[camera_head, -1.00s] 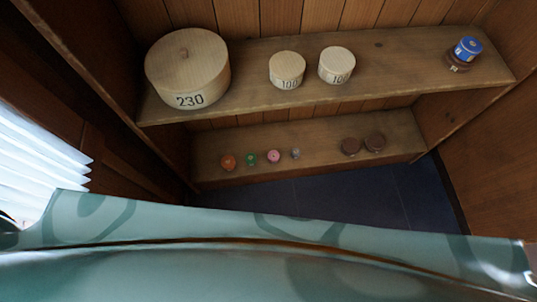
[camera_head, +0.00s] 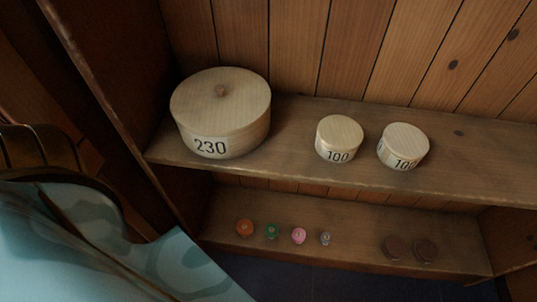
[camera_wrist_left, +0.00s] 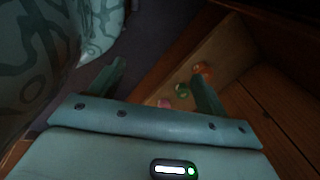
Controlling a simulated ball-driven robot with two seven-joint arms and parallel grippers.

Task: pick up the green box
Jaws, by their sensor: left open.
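The green box (camera_head: 271,231) is a small green round-looking piece with a pale mark on its face. It stands on the lower shelf (camera_head: 340,242), between an orange piece (camera_head: 244,228) and a pink piece (camera_head: 298,235). In the left wrist view the green box (camera_wrist_left: 182,90) shows just left of one finger, beyond the gripper. My left gripper (camera_wrist_left: 158,72) is open, with nothing between its fingers, and appears apart from the shelf pieces. The left gripper's fingers cannot be made out in the head view. My right gripper is in neither current view.
A small grey piece (camera_head: 325,239) and two dark brown pieces (camera_head: 396,247) (camera_head: 426,250) stand further right on the lower shelf. The upper shelf (camera_head: 290,151) overhangs it, with a large round box marked 230 (camera_head: 222,112) and two marked 100 (camera_head: 339,138) (camera_head: 404,146). A wooden side wall bounds the left.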

